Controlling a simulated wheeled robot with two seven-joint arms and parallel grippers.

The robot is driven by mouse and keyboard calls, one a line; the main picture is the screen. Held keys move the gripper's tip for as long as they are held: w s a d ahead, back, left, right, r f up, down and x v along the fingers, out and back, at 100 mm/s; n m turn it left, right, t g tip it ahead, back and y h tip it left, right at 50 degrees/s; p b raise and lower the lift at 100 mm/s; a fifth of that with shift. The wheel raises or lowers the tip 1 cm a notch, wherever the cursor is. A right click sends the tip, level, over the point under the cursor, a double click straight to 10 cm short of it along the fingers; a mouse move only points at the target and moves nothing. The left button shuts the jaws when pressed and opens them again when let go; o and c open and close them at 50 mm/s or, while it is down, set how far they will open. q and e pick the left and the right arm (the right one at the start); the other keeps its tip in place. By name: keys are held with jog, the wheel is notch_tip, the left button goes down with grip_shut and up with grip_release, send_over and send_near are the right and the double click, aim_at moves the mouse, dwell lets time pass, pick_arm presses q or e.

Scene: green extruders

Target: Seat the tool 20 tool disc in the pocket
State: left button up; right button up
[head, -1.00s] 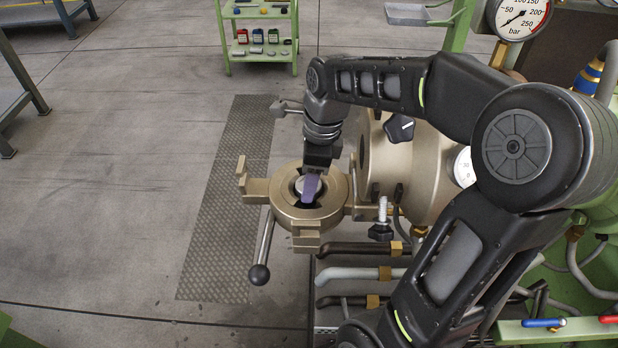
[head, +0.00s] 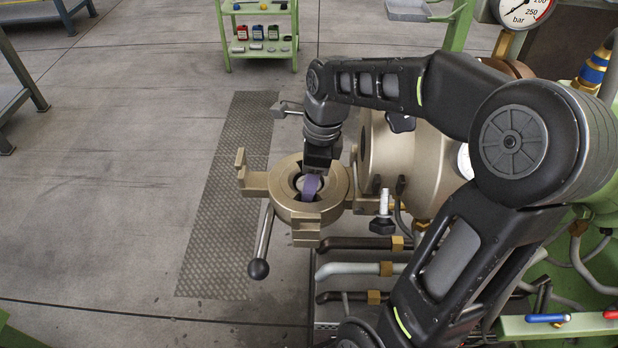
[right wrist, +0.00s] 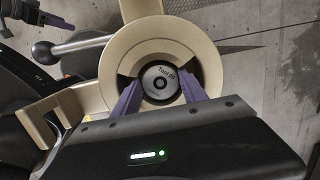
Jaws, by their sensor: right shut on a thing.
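The tool 20 tool disc (right wrist: 158,83) is a grey disc with a dark centre hole and "Tool 20" on its face. My right gripper (head: 309,188) points down into the bronze ring (head: 284,207) that holds the pocket. In the right wrist view its purple fingers are shut on the disc from both sides. The disc is inside the opening of the ring (right wrist: 113,72), and dark gaps show beside it. I cannot tell whether it touches the pocket floor. A dark gripper with purple fingers, apparently my left gripper (right wrist: 66,22), shows at the upper left there; its opening is unclear.
A lever with a black ball knob (head: 258,269) sticks out in front of the ring. A bronze extruder barrel (head: 380,155) stands just right of it, with several pipes (head: 352,268) below. A green shelf cart (head: 262,50) stands behind.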

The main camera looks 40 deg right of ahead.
dwell(0.4)
jog(key=o, duration=1.6)
notch_tip(320, 180, up, 3)
jog(key=p, duration=0.3)
jog(key=shift+r, duration=0.2)
jog(key=shift+r+p, duration=2.05)
jog(key=shift+r, duration=0.3)
